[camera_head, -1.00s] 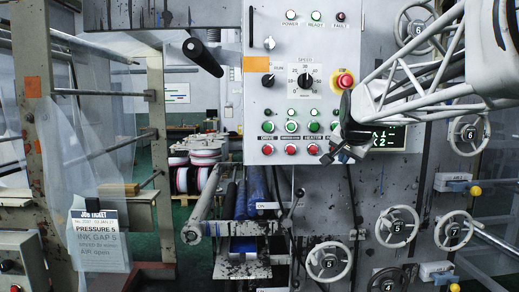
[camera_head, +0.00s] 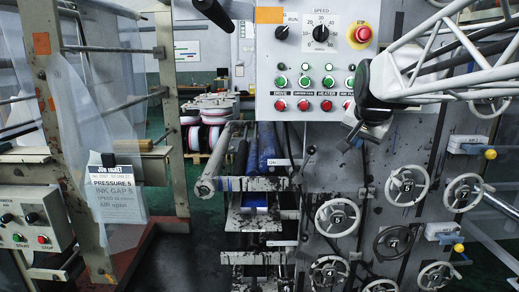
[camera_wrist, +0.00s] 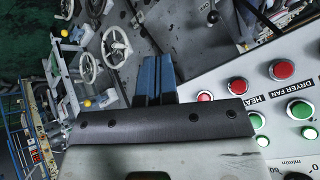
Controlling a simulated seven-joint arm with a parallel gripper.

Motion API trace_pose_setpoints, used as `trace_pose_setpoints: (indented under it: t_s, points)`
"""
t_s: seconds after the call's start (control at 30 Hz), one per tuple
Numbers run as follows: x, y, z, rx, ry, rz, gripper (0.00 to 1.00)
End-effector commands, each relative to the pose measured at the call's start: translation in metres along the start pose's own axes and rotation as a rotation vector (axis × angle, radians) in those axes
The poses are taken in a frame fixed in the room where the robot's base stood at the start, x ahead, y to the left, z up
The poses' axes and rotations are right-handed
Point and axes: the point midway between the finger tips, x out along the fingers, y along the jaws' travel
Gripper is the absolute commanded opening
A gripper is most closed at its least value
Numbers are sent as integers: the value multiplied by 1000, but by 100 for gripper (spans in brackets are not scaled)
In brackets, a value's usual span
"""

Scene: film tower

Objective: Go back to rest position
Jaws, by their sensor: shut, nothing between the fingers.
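My gripper (camera_head: 351,141) hangs in front of the lower right of the grey control panel (camera_head: 262,70), with its tip below the panel's bottom edge. The wrist view shows its two blue fingers (camera_wrist: 155,78) closed together with nothing between them. My white lattice arm reaches in from the upper right of the head view and hides the panel's right end. In the wrist view, red and green buttons of the panel lie to the right of the fingers, apart from them.
Several handwheels (camera_head: 407,186) stand out from the machine front below and right of my gripper. Rollers (camera_head: 217,165) stick out left of centre. A job ticket (camera_head: 117,190) hangs at left by a small control box (camera_head: 28,221). An emergency stop (camera_head: 363,34) sits on the panel.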

Motion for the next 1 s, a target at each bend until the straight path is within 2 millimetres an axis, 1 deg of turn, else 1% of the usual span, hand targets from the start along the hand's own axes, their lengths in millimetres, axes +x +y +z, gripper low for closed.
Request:
trace_pose_setpoints:
  t_s: [0.03,0.07,0.1,0.17,0.2,0.27,0.3,0.37,0.4,0.47,0.5,0.6,0.7,0.8,0.9,1.0]
  points:
    - [-4,8,24,-34,-26,9,0]
    - [-5,13,38,-57,-43,16,0]
    - [-6,20,58,-90,-67,24,0]
    - [-9,31,89,-140,-103,35,0]
    - [-10,39,109,-173,-128,42,0]
    - [-13,52,139,-221,-164,52,0]
    - [-14,60,159,-255,-189,58,0]
    - [-15,74,189,-303,-226,66,0]
    - [-16,82,208,-336,-250,71,0]
    - [-18,96,236,-382,-286,77,0]
    - [-18,104,253,-411,-308,80,0]
    - [-20,123,290,-472,-356,85,0]
    - [-20,137,316,-517,-391,88,0]
    - [-20,145,332,-543,-412,89,0]
    - [-20,149,338,-554,-422,90,0]
    - [-20,149,339,-556,-423,90,0]
